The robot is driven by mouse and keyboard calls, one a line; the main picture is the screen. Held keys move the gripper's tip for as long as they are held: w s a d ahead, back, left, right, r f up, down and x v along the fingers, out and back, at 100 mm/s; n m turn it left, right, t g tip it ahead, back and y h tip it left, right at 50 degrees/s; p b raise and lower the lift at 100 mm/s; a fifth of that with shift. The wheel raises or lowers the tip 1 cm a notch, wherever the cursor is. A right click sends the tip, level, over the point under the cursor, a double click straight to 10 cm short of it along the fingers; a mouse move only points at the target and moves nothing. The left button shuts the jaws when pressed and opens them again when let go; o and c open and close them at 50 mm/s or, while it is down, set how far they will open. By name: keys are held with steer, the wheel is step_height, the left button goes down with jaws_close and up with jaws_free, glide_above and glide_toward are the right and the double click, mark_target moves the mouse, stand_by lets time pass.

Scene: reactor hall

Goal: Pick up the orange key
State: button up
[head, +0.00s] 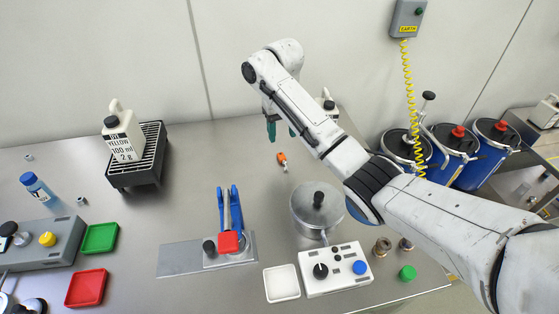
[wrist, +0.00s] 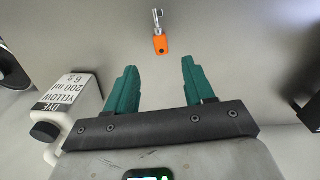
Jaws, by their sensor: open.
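The orange key (head: 282,157) lies on the steel bench behind the metal pot, with its silver shank toward the front. In the wrist view the key (wrist: 160,44) is beyond my fingertips, roughly centred between them, orange head nearer me and shank pointing away. My gripper (head: 281,130) has green fingers and hangs above the bench, close behind the key in the head view. In the wrist view my gripper (wrist: 158,66) is open and empty, and nothing touches the key. The arm hides part of the bench to the right.
A yellow dye bottle (wrist: 72,100) stands left of my gripper in the wrist view. The lidded pot (head: 318,211), a blue-handled clamp (head: 229,212) and a control box (head: 335,268) stand in front.

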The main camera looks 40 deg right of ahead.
mark_target(282, 157)
step_height(282, 157, down, 3)
steer(key=shift+f+b, duration=0.1)
steer(key=shift+b, duration=0.85)
steer(key=shift+s+a+f+p, duration=0.1)
steer(key=shift+f+p, duration=0.2)
steer(key=shift+f, duration=1)
steer(key=shift+s+f+p, duration=0.1)
steer(key=shift+f+p, duration=0.15)
steer(key=shift+f, duration=1)
jaws_close()
